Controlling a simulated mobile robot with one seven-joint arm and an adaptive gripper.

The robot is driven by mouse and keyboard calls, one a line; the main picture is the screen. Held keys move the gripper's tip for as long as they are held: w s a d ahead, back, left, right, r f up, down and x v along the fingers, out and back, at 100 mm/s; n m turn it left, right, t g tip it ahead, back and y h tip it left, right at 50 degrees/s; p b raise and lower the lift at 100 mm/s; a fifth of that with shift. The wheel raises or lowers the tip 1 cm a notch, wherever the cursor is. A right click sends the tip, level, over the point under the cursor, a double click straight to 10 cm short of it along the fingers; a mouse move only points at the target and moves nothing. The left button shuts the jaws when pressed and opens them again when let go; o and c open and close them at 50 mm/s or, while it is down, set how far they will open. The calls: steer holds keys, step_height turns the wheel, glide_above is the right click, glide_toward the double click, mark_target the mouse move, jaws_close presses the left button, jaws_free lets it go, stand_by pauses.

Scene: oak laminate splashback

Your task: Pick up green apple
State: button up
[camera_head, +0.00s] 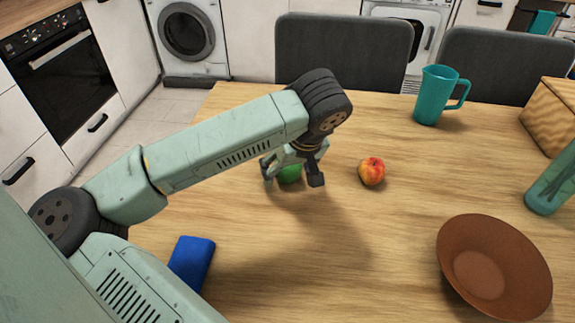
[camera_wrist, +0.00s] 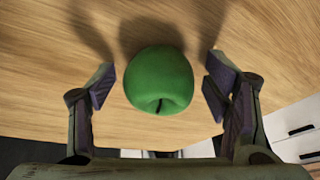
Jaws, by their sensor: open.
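The green apple (camera_head: 290,175) lies on the wooden table, partly hidden behind my gripper in the head view. In the wrist view the whole green apple (camera_wrist: 159,80) shows, with its stem dimple facing the bottom of the picture. My gripper (camera_head: 292,182) is over the apple, pointing down at the table. In the wrist view my gripper (camera_wrist: 158,88) is open, with one finger on each side of the apple. A gap shows between each finger and the apple, a little wider on the right. Nothing is held.
A red-yellow peach (camera_head: 372,171) lies just right of my gripper. A brown bowl (camera_head: 493,266), teal pitcher (camera_head: 434,95), glass bottle (camera_head: 551,182) and wicker box (camera_head: 551,115) stand further right. A blue object (camera_head: 192,262) lies at the front left. The table's front middle is clear.

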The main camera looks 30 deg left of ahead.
steer(key=shift+f, duration=0.25)
steer(key=shift+c, duration=0.5)
steer(key=c, duration=1.2)
